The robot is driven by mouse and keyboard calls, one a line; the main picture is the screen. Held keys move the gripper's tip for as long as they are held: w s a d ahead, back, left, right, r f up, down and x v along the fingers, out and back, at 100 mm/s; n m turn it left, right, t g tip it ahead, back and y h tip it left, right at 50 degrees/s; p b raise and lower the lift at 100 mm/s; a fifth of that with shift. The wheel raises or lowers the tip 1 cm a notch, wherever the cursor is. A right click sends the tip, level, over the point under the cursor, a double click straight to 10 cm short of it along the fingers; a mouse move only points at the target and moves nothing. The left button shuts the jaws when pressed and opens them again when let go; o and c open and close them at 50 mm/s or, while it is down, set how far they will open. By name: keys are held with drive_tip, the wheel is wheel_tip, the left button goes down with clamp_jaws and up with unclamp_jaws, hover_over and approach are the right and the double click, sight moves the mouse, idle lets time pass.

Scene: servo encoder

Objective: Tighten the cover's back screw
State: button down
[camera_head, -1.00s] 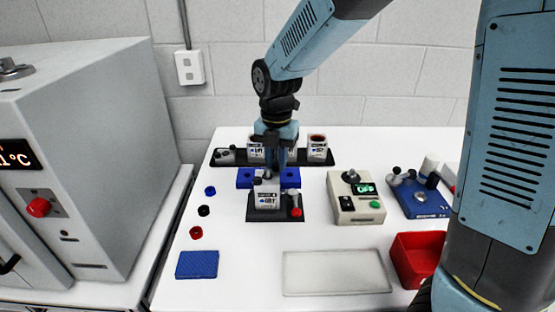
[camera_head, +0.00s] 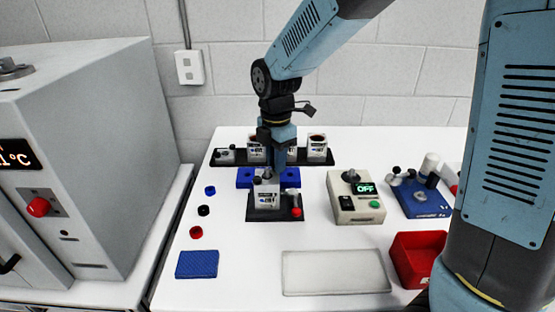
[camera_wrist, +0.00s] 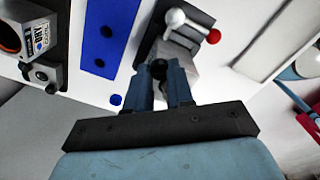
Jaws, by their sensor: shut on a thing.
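The servo unit (camera_head: 267,199), a pale box with a printed label, sits in a dark fixture (camera_head: 278,216) at the middle of the table. My gripper (camera_head: 270,171) points straight down over the back part of its top. In the wrist view my gripper (camera_wrist: 163,80) is shut on a dark round screw head (camera_wrist: 158,68), taken as the cover's back screw. Part of the unit's grey body (camera_wrist: 183,68) shows beside the fingers. The fingers hide most of the screw, and I cannot see how deep it sits.
A clamp lever with a red tip (camera_head: 296,211) stands right of the unit. A blue block (camera_head: 246,180) lies behind it, then a black rack (camera_head: 226,162) with several units. A tester (camera_head: 355,199) reading OFF stands to the right.

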drive_tip(key=m, duration=0.7)
idle(0.6)
drive_tip(key=c, duration=1)
unclamp_jaws()
drive_tip(key=shift+o, duration=0.2)
drive_tip(key=shift+r, duration=0.1)
wheel_tip(320, 180, up, 14)
drive_tip(key=shift+f, duration=0.25)
